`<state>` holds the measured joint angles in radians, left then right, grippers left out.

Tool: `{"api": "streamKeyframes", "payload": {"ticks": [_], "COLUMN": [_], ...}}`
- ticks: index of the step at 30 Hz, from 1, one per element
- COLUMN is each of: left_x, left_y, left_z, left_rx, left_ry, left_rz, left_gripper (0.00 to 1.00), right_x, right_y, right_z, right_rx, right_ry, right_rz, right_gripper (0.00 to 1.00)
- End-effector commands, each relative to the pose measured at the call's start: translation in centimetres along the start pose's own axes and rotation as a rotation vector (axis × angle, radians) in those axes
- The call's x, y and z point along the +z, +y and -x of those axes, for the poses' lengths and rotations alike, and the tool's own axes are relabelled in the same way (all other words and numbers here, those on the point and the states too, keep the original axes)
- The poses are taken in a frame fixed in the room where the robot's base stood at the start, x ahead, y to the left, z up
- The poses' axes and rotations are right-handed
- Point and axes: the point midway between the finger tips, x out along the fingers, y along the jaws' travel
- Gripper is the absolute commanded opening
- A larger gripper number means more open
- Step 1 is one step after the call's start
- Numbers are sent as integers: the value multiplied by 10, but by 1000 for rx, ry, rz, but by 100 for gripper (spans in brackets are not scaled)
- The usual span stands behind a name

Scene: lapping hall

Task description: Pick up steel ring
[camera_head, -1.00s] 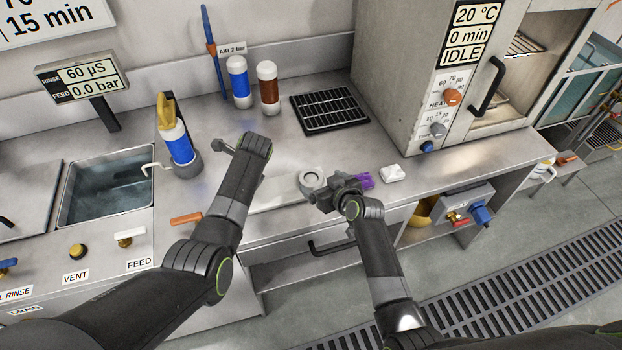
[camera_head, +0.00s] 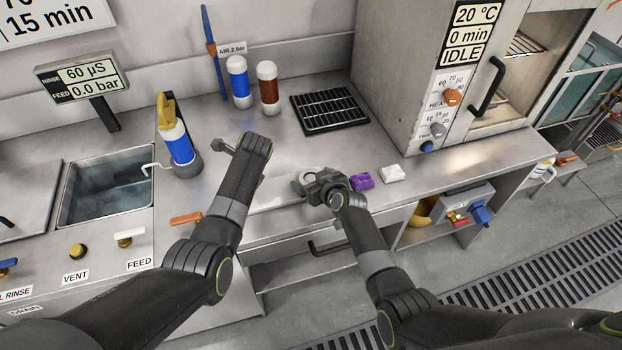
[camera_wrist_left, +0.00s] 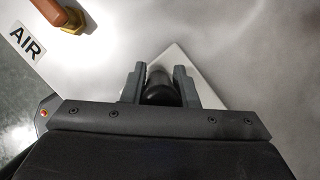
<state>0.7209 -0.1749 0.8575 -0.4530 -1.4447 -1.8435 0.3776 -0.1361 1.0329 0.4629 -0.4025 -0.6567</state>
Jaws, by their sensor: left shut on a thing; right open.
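The steel ring (camera_head: 308,173) lies on the bench near its front edge in the head view. My right gripper (camera_head: 306,189) is open and over the ring's near side, hiding part of it; I cannot tell whether the fingers touch it. My left gripper (camera_head: 223,146) is further left, over the bench. In the left wrist view its fingers (camera_wrist_left: 160,84) are shut on a dark rounded thing (camera_wrist_left: 160,88), mostly hidden by the gripper body.
A purple block (camera_head: 362,181) and a white cloth-like piece (camera_head: 392,174) lie right of my right gripper. A pale mat (camera_head: 277,195) lies left of it. A black rack (camera_head: 329,113), blue bottle (camera_head: 239,84) and brown bottle (camera_head: 268,87) stand behind. An oven (camera_head: 405,85) stands right.

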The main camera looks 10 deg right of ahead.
Motion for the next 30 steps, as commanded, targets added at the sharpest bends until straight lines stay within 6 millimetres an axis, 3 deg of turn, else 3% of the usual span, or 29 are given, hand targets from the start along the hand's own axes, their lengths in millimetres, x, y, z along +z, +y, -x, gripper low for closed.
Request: {"api": "streamKeyframes", "payload": {"ticks": [6,19,30], "left_x": [0,0,0], "left_y": [0,0,0], "left_z": [0,0,0], "left_rx": [0,0,1], "left_ry": [-1,0,0], "left_rz": [0,0,0], "left_gripper": [0,0,0], "right_x": [0,0,-9], "right_y": [0,0,0], "right_z": [0,0,4], "right_rx": [0,0,-1], "right_ry": [0,0,5], "right_rz": [0,0,2], "right_gripper": [86,30,30]}}
